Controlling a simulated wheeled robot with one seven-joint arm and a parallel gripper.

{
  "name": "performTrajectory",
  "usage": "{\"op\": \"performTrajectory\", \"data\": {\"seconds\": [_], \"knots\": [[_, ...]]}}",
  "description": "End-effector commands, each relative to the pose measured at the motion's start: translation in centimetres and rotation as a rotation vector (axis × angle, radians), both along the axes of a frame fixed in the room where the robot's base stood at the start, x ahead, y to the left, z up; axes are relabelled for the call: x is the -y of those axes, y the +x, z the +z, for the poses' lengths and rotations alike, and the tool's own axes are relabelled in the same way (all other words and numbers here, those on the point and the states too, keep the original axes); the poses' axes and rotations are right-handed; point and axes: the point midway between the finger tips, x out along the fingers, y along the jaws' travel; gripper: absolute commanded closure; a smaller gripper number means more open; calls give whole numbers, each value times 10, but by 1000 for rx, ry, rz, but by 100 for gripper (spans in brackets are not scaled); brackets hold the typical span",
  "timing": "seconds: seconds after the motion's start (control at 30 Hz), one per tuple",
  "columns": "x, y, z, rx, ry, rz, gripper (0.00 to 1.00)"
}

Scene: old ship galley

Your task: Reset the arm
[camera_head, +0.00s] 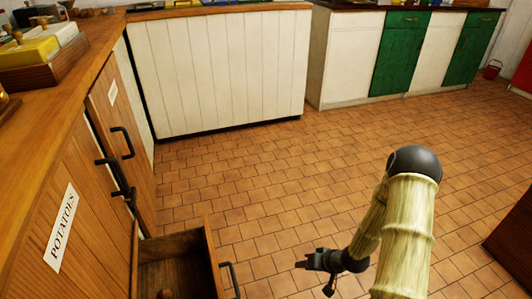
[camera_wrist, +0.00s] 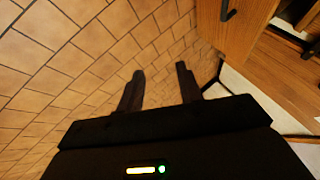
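My arm reaches forward at the lower right of the head view. My gripper (camera_head: 308,261) is at its end, over the tiled floor, to the right of an open drawer (camera_head: 208,250). In the wrist view my gripper (camera_wrist: 160,86) shows two dark fingers standing apart, with only floor tiles between them. It is open and empty. The gripper appears apart from the drawer's dark handle (camera_head: 230,278).
A wooden cabinet labelled POTATOES (camera_head: 62,228) stands along the left. A white panelled counter (camera_head: 215,70) and green-and-white cabinets (camera_head: 400,52) line the back. A dark wooden piece (camera_head: 512,240) is at the right edge. The tiled floor (camera_head: 290,165) between is clear.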

Motion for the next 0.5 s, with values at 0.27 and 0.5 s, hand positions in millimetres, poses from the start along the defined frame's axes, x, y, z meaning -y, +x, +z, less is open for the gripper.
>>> {"op": "performTrajectory", "data": {"seconds": [0.27,0.5], "knots": [[31,9,89,-9,-289,2,64],[44,-4,169,-39,-459,-31,64]]}}
